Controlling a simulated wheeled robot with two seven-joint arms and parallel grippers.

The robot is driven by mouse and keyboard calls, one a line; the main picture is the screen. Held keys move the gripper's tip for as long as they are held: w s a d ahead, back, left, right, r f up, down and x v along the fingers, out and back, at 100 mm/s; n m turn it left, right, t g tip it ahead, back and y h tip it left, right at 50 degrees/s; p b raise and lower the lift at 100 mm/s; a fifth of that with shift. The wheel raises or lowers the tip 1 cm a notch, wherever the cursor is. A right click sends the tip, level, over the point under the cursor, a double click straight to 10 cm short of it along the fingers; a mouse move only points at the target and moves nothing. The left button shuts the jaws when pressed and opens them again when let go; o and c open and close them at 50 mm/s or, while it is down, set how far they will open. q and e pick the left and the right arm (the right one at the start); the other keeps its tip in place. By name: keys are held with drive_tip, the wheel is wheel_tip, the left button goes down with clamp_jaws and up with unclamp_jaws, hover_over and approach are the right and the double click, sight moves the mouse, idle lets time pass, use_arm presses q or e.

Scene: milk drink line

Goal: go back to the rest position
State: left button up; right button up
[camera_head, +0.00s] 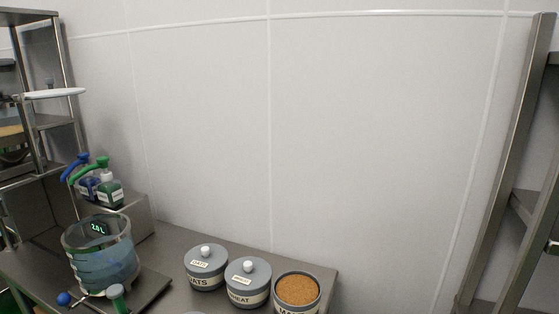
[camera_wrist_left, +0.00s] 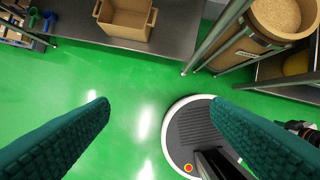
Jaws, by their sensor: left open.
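My left gripper (camera_wrist_left: 160,108) shows in the left wrist view as two teal textured fingers, spread wide apart with nothing between them. Below them are the green floor and my round base. Neither gripper shows in the head view. The right gripper is not seen in either view.
In the head view a counter holds a clear vessel (camera_head: 101,262) reading 2.0 L, pump bottles, two lidded canisters (camera_head: 206,270) and an open one with brown grain (camera_head: 297,291). In the wrist view a brown box (camera_wrist_left: 126,20) and a grain tub (camera_wrist_left: 240,45) stand nearby; the floor (camera_wrist_left: 70,85) is clear.

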use_arm(q)
wheel_tip(320, 180, down, 23)
drive_tip(key=s+g, duration=0.1)
drive_tip(key=s+a+f+g, duration=0.1)
drive_tip(key=s+a+f, duration=0.2)
drive_tip(key=s+f, duration=1.4)
drive_tip(key=shift+f, duration=0.15)
